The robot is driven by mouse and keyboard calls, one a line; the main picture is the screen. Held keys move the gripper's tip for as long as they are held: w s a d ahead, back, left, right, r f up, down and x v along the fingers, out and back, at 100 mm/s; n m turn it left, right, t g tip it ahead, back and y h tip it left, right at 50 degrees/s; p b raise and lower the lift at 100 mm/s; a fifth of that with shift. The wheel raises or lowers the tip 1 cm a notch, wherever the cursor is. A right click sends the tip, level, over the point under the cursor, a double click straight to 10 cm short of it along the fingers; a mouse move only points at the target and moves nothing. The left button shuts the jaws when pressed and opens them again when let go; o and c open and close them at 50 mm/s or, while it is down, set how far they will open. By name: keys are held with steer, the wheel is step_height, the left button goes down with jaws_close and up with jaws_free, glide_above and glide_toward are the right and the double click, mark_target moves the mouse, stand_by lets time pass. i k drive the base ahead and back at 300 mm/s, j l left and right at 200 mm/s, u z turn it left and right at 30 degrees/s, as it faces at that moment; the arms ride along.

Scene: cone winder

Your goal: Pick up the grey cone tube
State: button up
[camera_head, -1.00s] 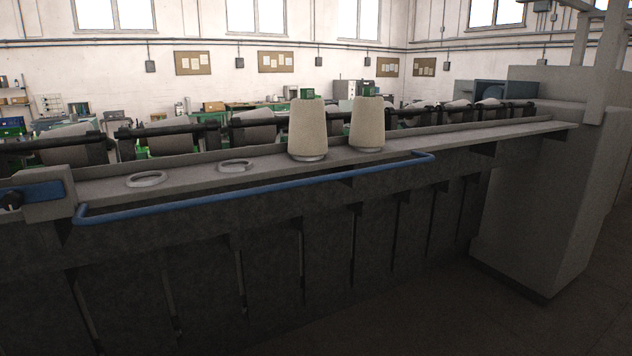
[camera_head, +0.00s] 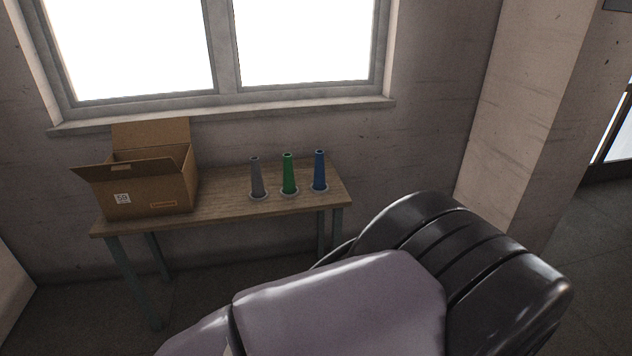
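The grey cone tube (camera_head: 257,179) stands upright on a wooden table (camera_head: 222,207) against the wall below a window. It is the leftmost of three cone tubes in a row, with a green cone tube (camera_head: 289,174) and a blue cone tube (camera_head: 320,171) to its right. Each stands on a small pale round base. Part of my arm fills the lower middle and right of the view, in front of the table. My gripper cannot be made out, so its state and its place relative to the tube do not show.
Bare tabletop lies between the box and the grey tube. A wall pillar (camera_head: 515,125) stands to the right, and the dark floor is open beyond it.

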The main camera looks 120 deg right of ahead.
mark_target(258, 191)
steer(key=z, duration=3.6)
steer(key=i+j, duration=0.15)
steer(key=i, duration=0.65)
steer(key=i+j, duration=0.15)
steer(key=i, duration=0.65)
steer(key=i+j, duration=0.15)
steer(key=i, duration=0.7)
